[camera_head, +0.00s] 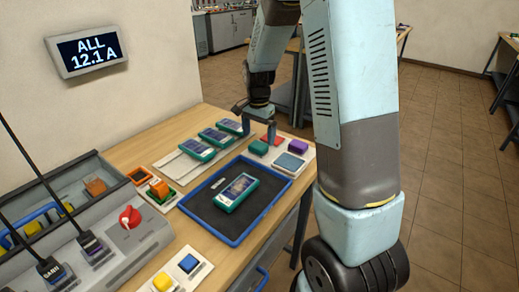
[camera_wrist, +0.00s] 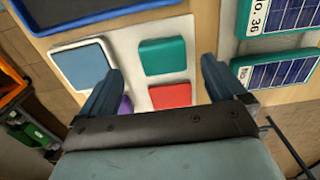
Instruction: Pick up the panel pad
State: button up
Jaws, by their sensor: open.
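A pale board (camera_wrist: 122,45) carries a group of coloured pads, and no label shows which is the panel pad. A teal pad (camera_wrist: 162,56) lies between and below my open fingers in the wrist view; it also shows in the head view (camera_head: 258,147). A red pad (camera_wrist: 170,96) and a partly hidden purple pad (camera_wrist: 125,105) lie closer to my gripper's palm. A blue square with a pale rim (camera_wrist: 83,65) is left of the teal pad. My gripper (camera_wrist: 160,68) is open and empty above the board; in the head view (camera_head: 256,124) it points down.
A blue-rimmed tray (camera_head: 232,243) holds a teal panel unit (camera_head: 237,191). Several similar units (camera_head: 194,150) lie on a pale strip close by. A grey console with a red knob (camera_head: 130,217) and an orange block (camera_head: 159,188) stand left. A wall display reads ALL 12.1 A (camera_head: 87,52).

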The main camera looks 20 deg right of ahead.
aim_at(258, 144)
jog(key=shift+w+f, duration=0.2)
jog(key=shift+f, duration=1.25)
jog(key=shift+w+f, duration=0.2)
jog(key=shift+f, duration=1.25)
jog(key=shift+c, duration=0.2)
jog(key=c, duration=1)
jog(key=shift+r, duration=0.15)
